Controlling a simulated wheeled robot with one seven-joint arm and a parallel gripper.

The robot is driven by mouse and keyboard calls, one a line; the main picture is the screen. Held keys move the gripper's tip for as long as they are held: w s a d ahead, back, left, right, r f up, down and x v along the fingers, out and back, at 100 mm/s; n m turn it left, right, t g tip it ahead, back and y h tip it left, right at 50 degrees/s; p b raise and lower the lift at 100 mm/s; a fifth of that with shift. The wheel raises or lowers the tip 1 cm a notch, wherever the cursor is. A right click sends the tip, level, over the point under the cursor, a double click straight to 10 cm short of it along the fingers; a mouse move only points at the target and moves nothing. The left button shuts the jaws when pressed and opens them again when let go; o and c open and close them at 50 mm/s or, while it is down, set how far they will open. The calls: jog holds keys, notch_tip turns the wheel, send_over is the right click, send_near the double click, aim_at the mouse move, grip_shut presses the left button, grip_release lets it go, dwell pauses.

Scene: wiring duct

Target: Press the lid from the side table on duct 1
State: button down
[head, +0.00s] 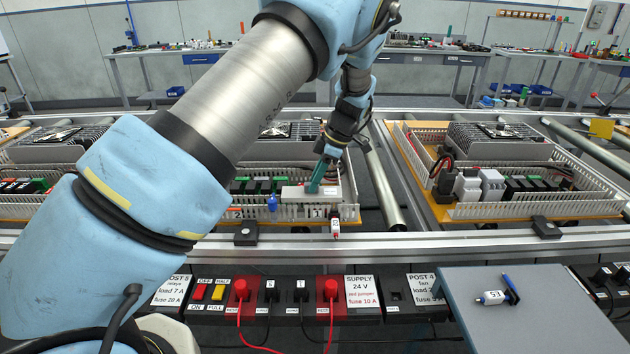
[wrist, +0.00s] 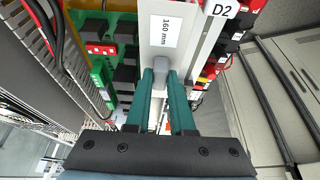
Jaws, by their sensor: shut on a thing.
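The lid (wrist: 155,30) is a light grey plate with a "160 mm" label and a grey grip block. In the wrist view my gripper (wrist: 163,72) has its green fingers shut on that block. In the head view the lid (head: 298,195) lies level at the front wall of the middle panel, under my gripper (head: 318,183).
Green relay modules (wrist: 103,72) and red and yellow terminals (wrist: 210,68) flank the lid. A rail runs in front of the panels.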

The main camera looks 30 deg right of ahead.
jog(key=shift+f+b, duration=0.7)
jog(key=shift+f, duration=0.5)
jog(key=c, duration=0.7)
grip_release()
jog(key=b+v, duration=0.2)
jog(key=v, duration=0.8)
jog(key=shift+r, duration=0.4)
jog(key=shift+d, duration=0.1)
